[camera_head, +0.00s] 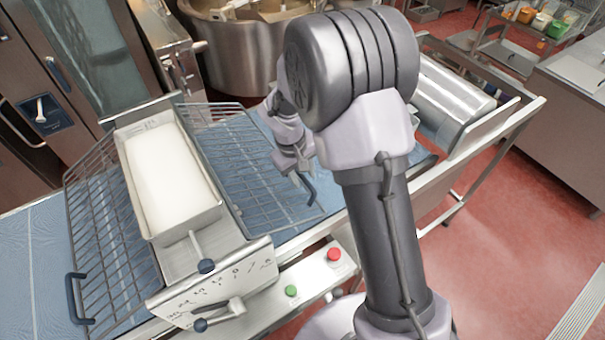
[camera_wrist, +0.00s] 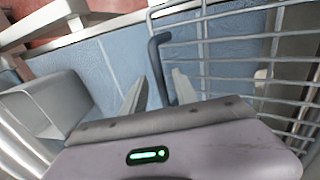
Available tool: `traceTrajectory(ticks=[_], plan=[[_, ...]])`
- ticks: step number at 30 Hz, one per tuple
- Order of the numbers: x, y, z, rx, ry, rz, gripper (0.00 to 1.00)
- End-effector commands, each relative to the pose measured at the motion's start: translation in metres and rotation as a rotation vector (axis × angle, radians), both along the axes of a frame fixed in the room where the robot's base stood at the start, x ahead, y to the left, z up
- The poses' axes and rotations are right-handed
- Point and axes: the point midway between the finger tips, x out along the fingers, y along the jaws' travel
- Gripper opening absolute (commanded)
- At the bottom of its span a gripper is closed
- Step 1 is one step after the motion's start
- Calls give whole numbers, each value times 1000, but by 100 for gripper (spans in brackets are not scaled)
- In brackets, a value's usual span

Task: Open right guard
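The right guard (camera_head: 258,175) is a grey wire grid lying low over the blue belt, right of the machine's white centre box. Its dark blue handle (camera_head: 307,189) is at the front right corner. My gripper (camera_head: 298,172) is right above that corner, partly hidden by my own arm. In the wrist view, my gripper (camera_wrist: 158,88) is open, with a finger on each side of the blue handle (camera_wrist: 157,60). Gaps show beside the handle, so I see no firm hold. The guard's wires (camera_wrist: 235,55) spread to the right there.
The left guard (camera_head: 110,250) is a similar grid with its own blue handle. The front panel has a lever (camera_head: 222,314), a green button (camera_head: 291,290) and a red button (camera_head: 334,254). A steel cylinder (camera_head: 455,100) lies at the belt's right end. Red floor is free at right.

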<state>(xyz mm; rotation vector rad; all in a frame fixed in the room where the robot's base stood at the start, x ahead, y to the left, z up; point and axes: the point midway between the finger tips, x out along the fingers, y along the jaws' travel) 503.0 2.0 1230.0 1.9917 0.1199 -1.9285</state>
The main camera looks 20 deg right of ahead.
Motion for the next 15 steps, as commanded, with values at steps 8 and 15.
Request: traceTrajectory(ticks=[8,15], plan=[[0,0,0,0,0,0,0],[0,0,0,0,0,0,0]])
